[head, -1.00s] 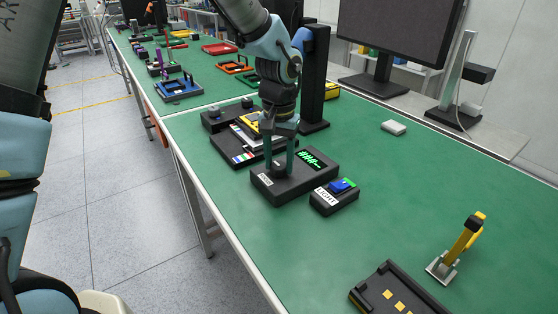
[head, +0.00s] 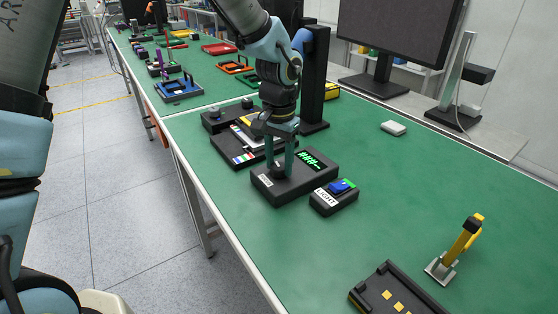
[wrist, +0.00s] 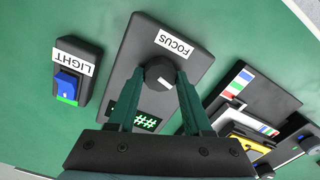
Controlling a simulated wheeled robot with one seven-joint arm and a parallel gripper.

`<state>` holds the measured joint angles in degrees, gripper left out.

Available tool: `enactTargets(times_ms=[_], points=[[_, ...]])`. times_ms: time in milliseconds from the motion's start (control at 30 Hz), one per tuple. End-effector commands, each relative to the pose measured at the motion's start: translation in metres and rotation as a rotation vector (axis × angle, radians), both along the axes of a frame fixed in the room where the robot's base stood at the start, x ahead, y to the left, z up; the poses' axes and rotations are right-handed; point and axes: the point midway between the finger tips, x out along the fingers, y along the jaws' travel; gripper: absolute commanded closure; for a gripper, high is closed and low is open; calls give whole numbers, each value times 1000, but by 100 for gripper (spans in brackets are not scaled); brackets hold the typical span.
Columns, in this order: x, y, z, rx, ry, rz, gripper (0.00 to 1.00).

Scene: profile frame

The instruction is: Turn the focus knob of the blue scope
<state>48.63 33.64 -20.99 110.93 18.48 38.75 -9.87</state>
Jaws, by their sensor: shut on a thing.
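The focus box (head: 300,184) is a black box on the green bench, with a FOCUS label (wrist: 174,43) in the wrist view and a green lit display (head: 311,159). Its round black focus knob (wrist: 159,70) has a white mark. My gripper (head: 279,168) points down from above, its two green fingers on either side of the knob and shut on it. The fingers partly hide the knob in the head view. The blue scope (head: 313,80) stands behind on a black column, its blue head partly hidden by my arm.
A LIGHT box (head: 334,197) with a blue switch sits close on the right. A black stage with a yellow part (head: 240,157) lies just left. A yellow tool in a stand (head: 460,246) and a black tray (head: 398,292) are at front right.

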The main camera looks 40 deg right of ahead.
Motion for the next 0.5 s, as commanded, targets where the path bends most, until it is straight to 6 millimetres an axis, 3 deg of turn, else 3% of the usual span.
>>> enactTargets(times_ms=[500], points=[[-1, -1, 2, -3, -1, -434, 100]])
